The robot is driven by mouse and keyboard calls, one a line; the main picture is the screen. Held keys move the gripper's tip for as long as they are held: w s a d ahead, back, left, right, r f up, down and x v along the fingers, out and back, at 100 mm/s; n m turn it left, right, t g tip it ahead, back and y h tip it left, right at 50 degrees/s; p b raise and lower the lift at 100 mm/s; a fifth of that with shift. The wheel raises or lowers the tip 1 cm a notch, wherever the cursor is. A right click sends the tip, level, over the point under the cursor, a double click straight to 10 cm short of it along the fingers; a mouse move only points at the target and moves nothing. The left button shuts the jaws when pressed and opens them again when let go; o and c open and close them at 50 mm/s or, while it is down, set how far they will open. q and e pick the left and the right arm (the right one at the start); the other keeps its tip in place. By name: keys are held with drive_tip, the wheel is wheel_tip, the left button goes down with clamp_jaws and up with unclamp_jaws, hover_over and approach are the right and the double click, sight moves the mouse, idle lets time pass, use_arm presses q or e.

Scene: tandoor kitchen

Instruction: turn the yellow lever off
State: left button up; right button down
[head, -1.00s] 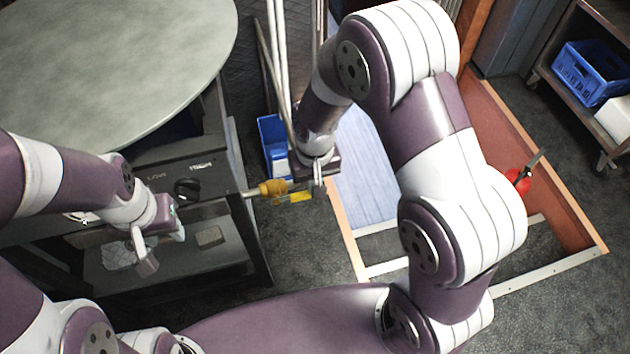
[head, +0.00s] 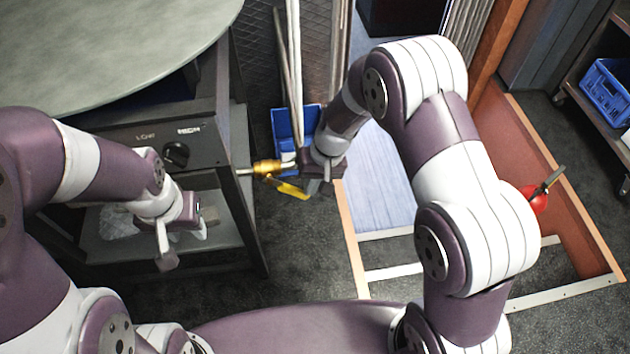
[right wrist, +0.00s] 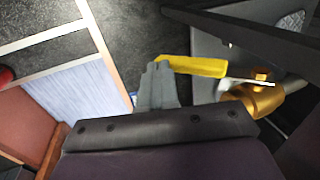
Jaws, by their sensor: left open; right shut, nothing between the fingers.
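The yellow lever (head: 290,188) sits on a brass valve (head: 268,168) at the end of a pipe beside the dark oven cabinet. In the head view it slants away from the pipe, down and to the right. The right wrist view shows the lever (right wrist: 198,66) and the brass valve (right wrist: 262,100). My right gripper (head: 316,187) is shut and empty at the lever's free end. Its fingertips (right wrist: 156,70) overlap the lever's tip in the wrist view; contact is unclear. My left gripper (head: 182,248) is open and empty in front of the cabinet.
The cabinet has a black knob (head: 176,154) and a round grey-green top (head: 110,45) above it. A blue bin (head: 284,125) stands behind the valve.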

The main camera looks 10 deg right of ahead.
drive_tip(key=shift+y, duration=0.7)
drive_tip(key=b+x, duration=0.4)
drive_tip(key=b, duration=0.2)
drive_tip(key=shift+a+f, duration=0.15)
drive_tip(key=shift+f, duration=0.15)
drive_tip(key=a+f+y+b, duration=0.1)
drive_tip(key=a+y+b, duration=0.1)
drive_tip(key=b, duration=0.2)
drive_tip(key=shift+f+y, duration=0.15)
drive_tip(key=shift+y, duration=0.25)
drive_tip(key=shift+a+b, duration=0.15)
drive_tip(key=shift+b, duration=0.35)
drive_tip(key=shift+a+f+b, duration=0.1)
drive_tip(key=shift+a+b, duration=0.35)
drive_tip(key=shift+b, duration=0.1)
drive_tip(key=shift+a, duration=0.1)
wheel_tip(320, 180, up, 10)
drive_tip(key=p, duration=0.8)
hover_over(304, 199)
drive_tip(key=d, duration=0.5)
drive_tip(key=shift+w+a, duration=0.2)
drive_tip(key=shift+w, duration=0.1)
